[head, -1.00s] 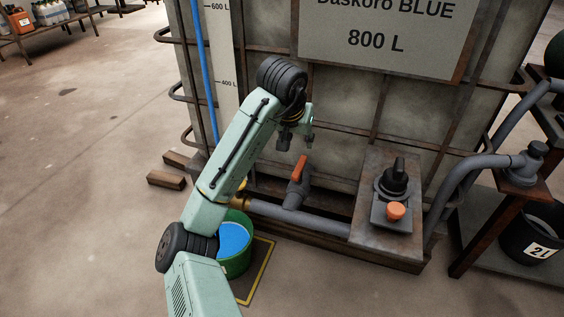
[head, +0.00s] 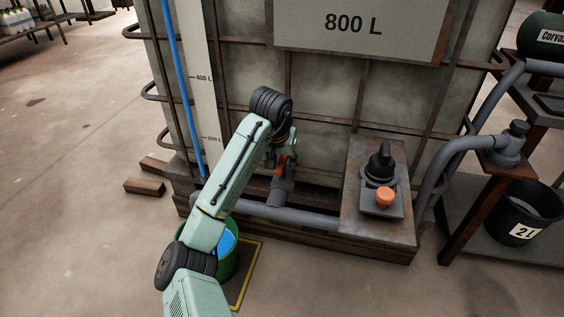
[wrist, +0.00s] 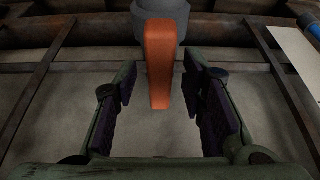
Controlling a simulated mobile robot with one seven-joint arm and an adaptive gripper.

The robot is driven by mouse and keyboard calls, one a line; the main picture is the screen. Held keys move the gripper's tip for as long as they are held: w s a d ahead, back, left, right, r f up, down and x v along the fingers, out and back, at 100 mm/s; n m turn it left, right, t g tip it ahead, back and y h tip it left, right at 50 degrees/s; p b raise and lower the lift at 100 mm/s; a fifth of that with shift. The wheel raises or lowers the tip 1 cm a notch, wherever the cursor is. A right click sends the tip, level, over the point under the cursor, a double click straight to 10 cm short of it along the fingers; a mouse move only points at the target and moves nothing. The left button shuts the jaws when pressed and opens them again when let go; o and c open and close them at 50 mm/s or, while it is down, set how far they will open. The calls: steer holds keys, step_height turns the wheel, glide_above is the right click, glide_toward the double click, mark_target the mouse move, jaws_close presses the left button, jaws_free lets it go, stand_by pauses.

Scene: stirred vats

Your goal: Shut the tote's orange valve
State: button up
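The orange valve handle (head: 281,165) stands on a grey valve body (head: 283,190) on the pipe at the foot of the tote (head: 330,95). In the wrist view the orange handle (wrist: 158,62) hangs from the top middle, and its free end reaches between my fingers. My gripper (wrist: 160,115) is open, with a dark pad on each side of the handle and a gap on both sides. In the head view my gripper (head: 283,150) is at the handle and partly hidden by my own arm, which also covers part of the handle.
A control box (head: 375,215) with a black knob (head: 380,160) and an orange button (head: 385,197) is right of the valve. A green bucket (head: 230,262) of blue liquid stands below the pipe, partly behind my arm. A black bucket (head: 530,212) is at far right.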

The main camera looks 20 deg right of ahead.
steer(key=shift+c, duration=0.3)
jaws_close()
stand_by(0.3)
